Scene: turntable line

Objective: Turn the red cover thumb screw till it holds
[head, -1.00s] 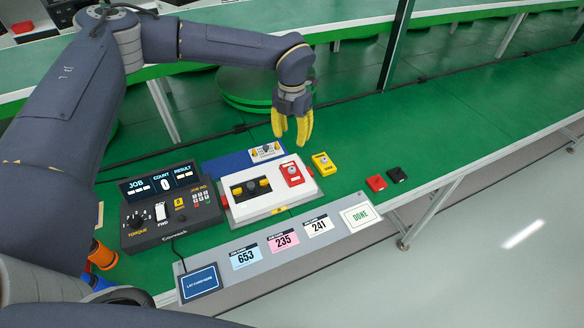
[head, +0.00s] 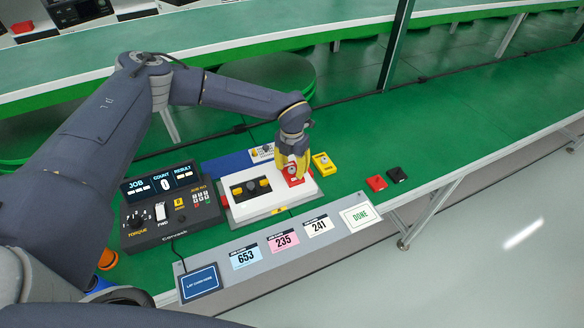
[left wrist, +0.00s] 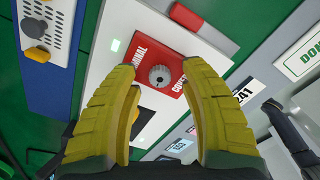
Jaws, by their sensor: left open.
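The red cover (head: 292,181) sits on the right part of the white box (head: 262,207). In the left wrist view, the red cover (left wrist: 143,49) carries a grey knurled thumb screw (left wrist: 160,76) at its middle. My left gripper (head: 293,172) is over the red cover and partly hides it in the head view. In the left wrist view its yellow fingers (left wrist: 161,85) are apart, one on each side of the screw, with nothing held. I cannot tell how far above the screw the fingertips are. My right gripper is not in view.
A yellow block (head: 323,164) stands close right of the box. A red block (head: 376,183) and a black block (head: 397,175) lie farther right. The torque console (head: 170,205) stands left of the box, and a card rail (head: 275,250) runs in front. The right side of the green belt is clear.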

